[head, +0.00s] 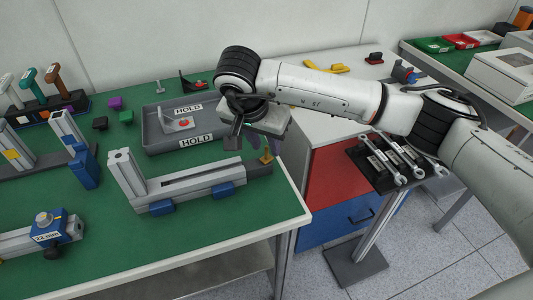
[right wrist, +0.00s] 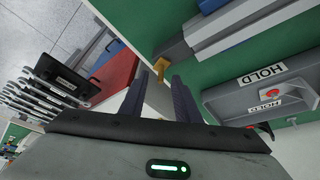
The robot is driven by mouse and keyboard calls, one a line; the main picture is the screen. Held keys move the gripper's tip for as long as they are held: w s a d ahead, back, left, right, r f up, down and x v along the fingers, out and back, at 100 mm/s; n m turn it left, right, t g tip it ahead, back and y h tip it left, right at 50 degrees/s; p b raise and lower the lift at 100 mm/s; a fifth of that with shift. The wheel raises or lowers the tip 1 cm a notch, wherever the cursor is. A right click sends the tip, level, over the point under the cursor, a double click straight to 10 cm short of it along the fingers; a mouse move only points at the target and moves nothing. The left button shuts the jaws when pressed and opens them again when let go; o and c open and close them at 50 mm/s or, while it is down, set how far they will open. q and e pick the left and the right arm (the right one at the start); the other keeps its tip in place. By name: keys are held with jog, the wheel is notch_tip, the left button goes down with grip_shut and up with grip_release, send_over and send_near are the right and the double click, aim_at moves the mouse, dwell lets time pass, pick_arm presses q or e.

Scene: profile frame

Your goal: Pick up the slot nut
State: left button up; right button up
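A small brass-coloured piece (head: 266,157), which looks like the slot nut, is at the right end of the grey aluminium profile assembly (head: 205,184) near the green bench's right edge. In the right wrist view the brass piece (right wrist: 161,67) shows just beyond the fingertips, by the profile's end. My right gripper (head: 273,144) hangs above and close behind it. In the right wrist view its two dark fingers (right wrist: 158,90) are apart with nothing held between them. Whether a finger touches the brass piece cannot be told. My left gripper is not in view.
A grey HOLD tray (head: 161,143) with a bracket in it stands behind the profile. An upright profile post (head: 127,176) rises at the assembly's left end. A rack of wrenches (head: 391,162) stands to the right, beside the red and blue cabinet (head: 335,214).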

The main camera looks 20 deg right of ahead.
aim_at(267, 146)
jog(key=shift+x, duration=1.35)
grip_shut()
notch_tip(267, 146, up, 10)
jog(key=shift+r+b, duration=0.1)
jog(key=shift+b, duration=0.25)
